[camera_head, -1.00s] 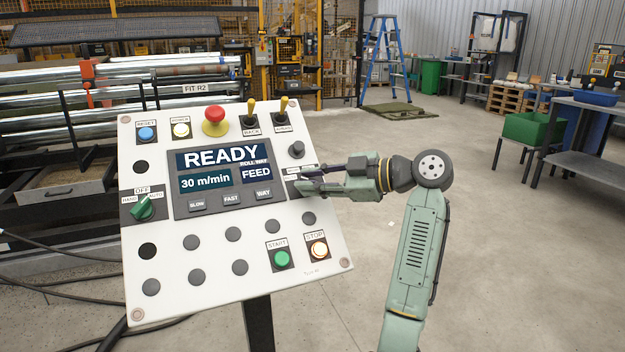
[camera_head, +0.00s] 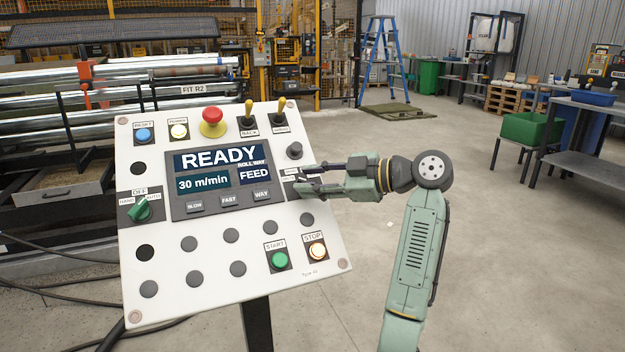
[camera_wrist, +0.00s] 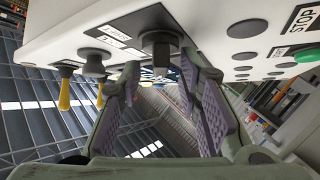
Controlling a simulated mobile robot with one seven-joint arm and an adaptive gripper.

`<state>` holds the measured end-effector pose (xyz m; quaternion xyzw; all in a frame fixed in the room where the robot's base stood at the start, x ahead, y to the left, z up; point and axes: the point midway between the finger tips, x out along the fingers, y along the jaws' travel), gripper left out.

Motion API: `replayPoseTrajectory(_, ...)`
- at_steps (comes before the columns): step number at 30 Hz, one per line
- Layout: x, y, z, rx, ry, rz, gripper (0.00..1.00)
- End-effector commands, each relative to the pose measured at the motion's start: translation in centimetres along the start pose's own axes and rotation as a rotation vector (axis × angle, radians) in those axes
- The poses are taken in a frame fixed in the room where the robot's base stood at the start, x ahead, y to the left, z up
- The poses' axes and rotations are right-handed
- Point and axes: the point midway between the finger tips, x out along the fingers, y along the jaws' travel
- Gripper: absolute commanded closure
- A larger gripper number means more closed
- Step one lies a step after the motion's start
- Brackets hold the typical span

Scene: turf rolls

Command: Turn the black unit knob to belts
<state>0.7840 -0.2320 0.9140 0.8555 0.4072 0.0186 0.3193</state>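The control panel (camera_head: 205,310) stands tilted in front of me. A black knob (camera_wrist: 160,42) on a dark label plate hangs between my fingers in the wrist view. In the head view my gripper hides this knob, and only part of its label plate (camera_head: 289,173) shows.
Another black knob (camera_head: 294,150) sits just above my gripper, with yellow-tipped toggles (camera_head: 281,104) higher up. A red emergency button (camera_head: 212,116), a green selector (camera_head: 142,208), a START button (camera_head: 279,259) and a lit STOP button (camera_head: 317,250) share the panel. Floor right of the panel is clear.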

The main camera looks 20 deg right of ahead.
Motion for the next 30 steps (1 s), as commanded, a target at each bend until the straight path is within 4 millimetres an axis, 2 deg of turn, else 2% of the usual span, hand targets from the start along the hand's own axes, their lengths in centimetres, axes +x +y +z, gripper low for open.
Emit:
replayPoseTrajectory(5,-2.7,0.1,0.0,0.000,-0.001,0.004,0.68)
replayPoseTrajectory(12,-7.9,0.1,0.0,0.000,-0.002,0.004,0.68)
replayPoseTrajectory(18,-10.9,0.1,0.0,0.000,-0.001,0.004,0.68)
replayPoseTrajectory(22,-11.7,0.1,0.0,0.000,-0.001,0.003,0.68)
replayPoseTrajectory(30,-11.8,0.1,0.0,0.000,0.000,0.003,0.68)
